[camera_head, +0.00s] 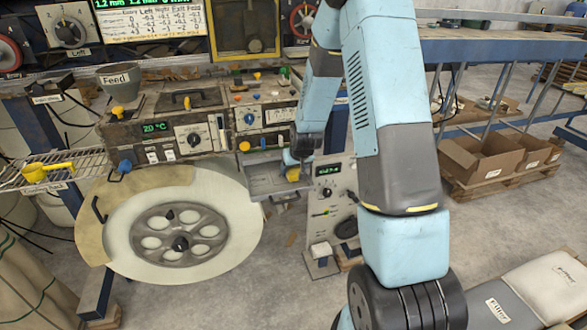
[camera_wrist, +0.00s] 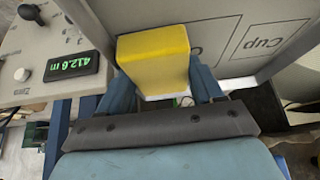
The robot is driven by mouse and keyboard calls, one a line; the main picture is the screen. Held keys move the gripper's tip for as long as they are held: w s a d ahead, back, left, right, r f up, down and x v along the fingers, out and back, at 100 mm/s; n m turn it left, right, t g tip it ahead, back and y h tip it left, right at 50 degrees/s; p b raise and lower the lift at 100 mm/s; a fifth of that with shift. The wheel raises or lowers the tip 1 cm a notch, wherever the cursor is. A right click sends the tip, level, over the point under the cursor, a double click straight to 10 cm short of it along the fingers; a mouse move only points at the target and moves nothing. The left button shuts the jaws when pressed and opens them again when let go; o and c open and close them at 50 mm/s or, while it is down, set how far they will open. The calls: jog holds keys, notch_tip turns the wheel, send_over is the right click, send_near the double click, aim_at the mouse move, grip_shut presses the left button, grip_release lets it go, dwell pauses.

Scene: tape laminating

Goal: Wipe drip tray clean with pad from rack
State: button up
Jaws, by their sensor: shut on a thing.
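My gripper (camera_head: 292,164) is shut on a yellow pad (camera_head: 293,174) at the drip tray (camera_head: 262,186), right of the big pale wheel. In the wrist view the yellow pad (camera_wrist: 153,52), with a pale lower edge, sits between my gripper's blue fingers (camera_wrist: 162,88). Beyond it lies a grey walled surface (camera_wrist: 215,48) with outlined boxes, one lettered "Cup"; it appears to be the drip tray. I cannot tell whether the pad touches it. Dirt on the tray cannot be made out. A wire rack (camera_head: 75,165) at the left holds a yellow item (camera_head: 38,172).
The pale wheel (camera_head: 195,225) stands left of the tray. A control panel with a green display (camera_head: 326,170) is close on the right; its display also shows in the wrist view (camera_wrist: 74,64). Knobbed machine boxes (camera_head: 190,130) rise behind. Open floor lies in front.

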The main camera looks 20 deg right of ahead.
jog(key=d, duration=0.2)
jog(key=shift+w+d+r, duration=0.15)
jog(key=shift+d+r, duration=0.05)
jog(key=shift+d, duration=0.15)
jog(key=shift+w+a+r, duration=0.1)
jog(key=shift+w+a, duration=0.05)
jog(key=shift+a, duration=0.45)
jog(key=shift+a+r, duration=0.15)
jog(key=shift+a, duration=0.75)
jog(key=shift+s+a, duration=0.2)
jog(key=shift+a, duration=0.35)
jog(key=shift+w+f, duration=0.15)
jog(key=shift+f, duration=0.2)
jog(key=shift+d+f, duration=0.1)
jog(key=shift+d, duration=1.95)
jog(key=shift+a, duration=2.1)
jog(key=shift+r, duration=0.2)
